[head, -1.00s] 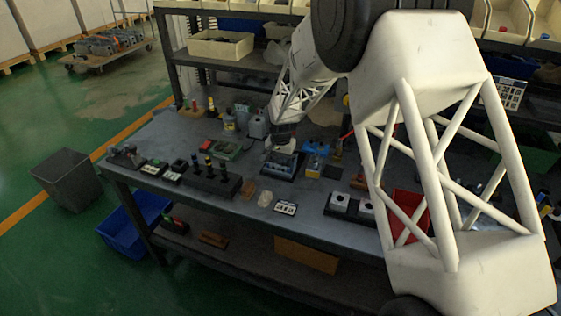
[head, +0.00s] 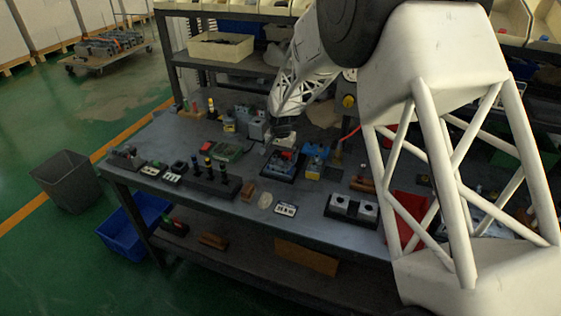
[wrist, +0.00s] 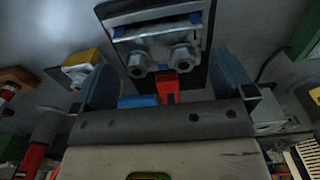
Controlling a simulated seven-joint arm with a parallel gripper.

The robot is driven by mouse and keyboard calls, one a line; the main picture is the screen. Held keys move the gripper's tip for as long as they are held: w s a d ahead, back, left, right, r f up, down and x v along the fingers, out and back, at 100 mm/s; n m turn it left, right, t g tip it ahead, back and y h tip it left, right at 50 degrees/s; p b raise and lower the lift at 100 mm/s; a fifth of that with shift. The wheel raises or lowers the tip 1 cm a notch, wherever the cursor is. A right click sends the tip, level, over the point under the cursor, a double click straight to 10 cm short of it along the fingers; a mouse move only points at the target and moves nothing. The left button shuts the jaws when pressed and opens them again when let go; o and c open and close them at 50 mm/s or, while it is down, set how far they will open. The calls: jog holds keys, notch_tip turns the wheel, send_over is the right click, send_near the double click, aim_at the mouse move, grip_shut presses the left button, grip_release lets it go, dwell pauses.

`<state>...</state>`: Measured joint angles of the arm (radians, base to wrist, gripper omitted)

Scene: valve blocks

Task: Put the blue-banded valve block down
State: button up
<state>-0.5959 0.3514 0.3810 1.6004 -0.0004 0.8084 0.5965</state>
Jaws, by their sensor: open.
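The blue-banded valve block (head: 283,167) rests on a dark base plate near the middle of the bench. In the wrist view the grey metal block (wrist: 158,48) shows a blue band, two round bolt-like fittings and a red part at its near end. My gripper (head: 284,132) is just above and behind the block in the head view. In the wrist view its two bluish fingers (wrist: 165,82) are spread apart, with nothing clamped between them.
A blue and yellow block (head: 316,160) stands close on the right. A green tray (head: 228,151) and a dark rack with upright posts (head: 210,181) are on the left. Other small parts crowd the bench.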

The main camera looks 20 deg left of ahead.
aim_at(283, 163)
notch_tip(283, 163, up, 8)
jog(key=shift+r, duration=0.25)
jog(key=shift+d, duration=0.1)
dwell(0.9)
jog(key=s+d+r, duration=0.5)
jog(key=d+r, duration=0.1)
jog(key=d, duration=0.4)
jog(key=s+d+r+t, duration=0.1)
jog(key=s+d+r, duration=0.4)
jog(key=d, duration=0.5)
jog(key=s+d+r, duration=0.4)
jog(key=d+r, duration=0.2)
jog(key=d, duration=0.4)
jog(key=s+d, duration=0.9)
jog(key=s, duration=0.5)
jog(key=s+d+t, duration=0.1)
jog(key=s+d, duration=0.8)
jog(key=s, duration=0.5)
jog(key=shift+d+f+t, duration=0.15)
jog(key=shift+d+t, duration=0.15)
jog(key=shift+d, duration=0.05)
